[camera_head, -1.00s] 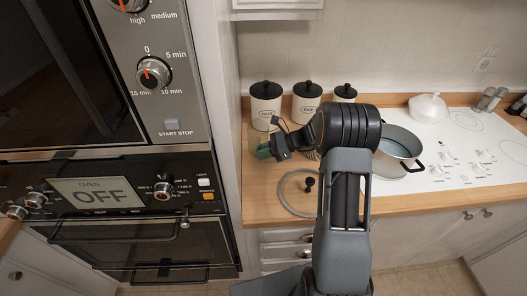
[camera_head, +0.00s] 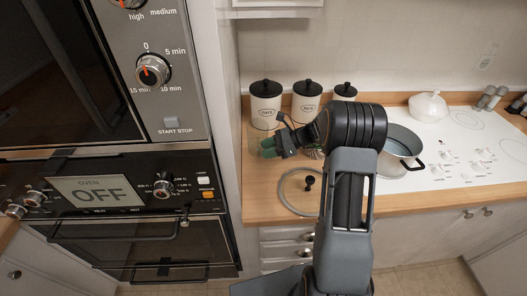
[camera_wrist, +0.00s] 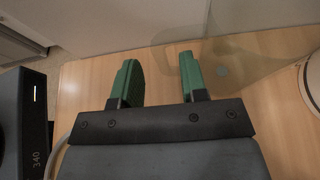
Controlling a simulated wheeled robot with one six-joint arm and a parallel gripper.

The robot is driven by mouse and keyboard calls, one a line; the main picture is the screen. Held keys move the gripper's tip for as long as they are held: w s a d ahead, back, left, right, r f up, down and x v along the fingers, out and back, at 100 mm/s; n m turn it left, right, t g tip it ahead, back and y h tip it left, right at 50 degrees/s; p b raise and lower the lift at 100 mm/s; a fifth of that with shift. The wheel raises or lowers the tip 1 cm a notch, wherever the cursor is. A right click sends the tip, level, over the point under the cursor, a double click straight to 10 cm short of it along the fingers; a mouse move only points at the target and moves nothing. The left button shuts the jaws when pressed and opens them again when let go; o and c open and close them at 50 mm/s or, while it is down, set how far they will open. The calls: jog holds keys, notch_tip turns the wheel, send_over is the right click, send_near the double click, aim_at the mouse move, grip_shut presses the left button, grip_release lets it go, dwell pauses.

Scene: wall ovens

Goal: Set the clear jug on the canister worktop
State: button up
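The clear jug (camera_wrist: 240,58) shows as a faint see-through shape on the wooden canister worktop (camera_head: 262,205), beyond and to the right of my fingers in the wrist view. In the head view it is too faint to outline surely, around the fingertips. My gripper (camera_wrist: 158,75) has two green fingers standing apart with bare worktop showing between them. In the head view my gripper (camera_head: 268,147) is low over the worktop, in front of the canisters. The right finger is close to the jug's near edge; I cannot tell whether they touch.
Three white canisters with black lids, one of them the left canister (camera_head: 266,108), stand along the wall. A glass lid (camera_head: 287,203) lies in front. A steel pot (camera_head: 401,146) stands on the white hob (camera_head: 465,150) at right. The oven column (camera_head: 229,120) bounds the left side.

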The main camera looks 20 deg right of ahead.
jog(key=b+v, duration=0.1)
jog(key=v, duration=0.8)
jog(key=s+a+r+n+g+h, duration=0.2)
jog(key=s+a+r+n+h, duration=0.2)
jog(key=s+a+n+h, duration=0.35)
jog(key=s+a+n+t+h, duration=0.1)
jog(key=s+n+t+h, duration=0.2)
jog(key=s+n, duration=1)
jog(key=h, duration=0.3)
jog(key=shift+s+a+r, duration=0.35)
jog(key=shift+r, duration=0.05)
